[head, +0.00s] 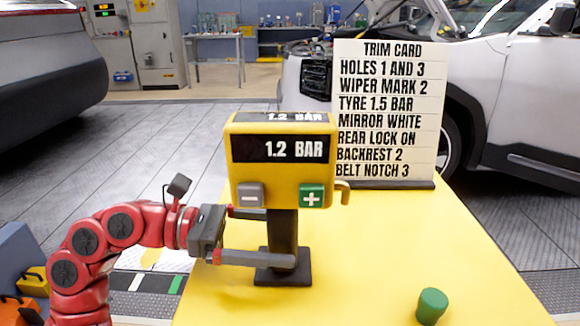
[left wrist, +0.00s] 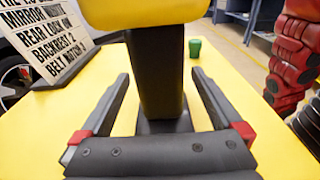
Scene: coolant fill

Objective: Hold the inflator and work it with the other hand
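The yellow inflator (head: 283,170) stands upright on a dark post (head: 283,232) with a square base on the yellow table. Its display reads 1.2 BAR; below are a grey minus button (head: 249,196) and a green plus button (head: 311,196). My left gripper (head: 280,237) has one finger on each side of the post. In the left wrist view, the fingers of my left gripper (left wrist: 161,76) are spread, with gaps between them and the post (left wrist: 158,75). My right gripper is out of view; part of my red right arm shows at the right of the wrist view.
A trim card (head: 388,110) stands behind the inflator, reading TYRE 1.5 BAR among other lines. A green cup-like piece (head: 432,305) is on the table (head: 370,260) at front right. A short yellow hook is on the inflator's right side. The table's right half is mostly clear.

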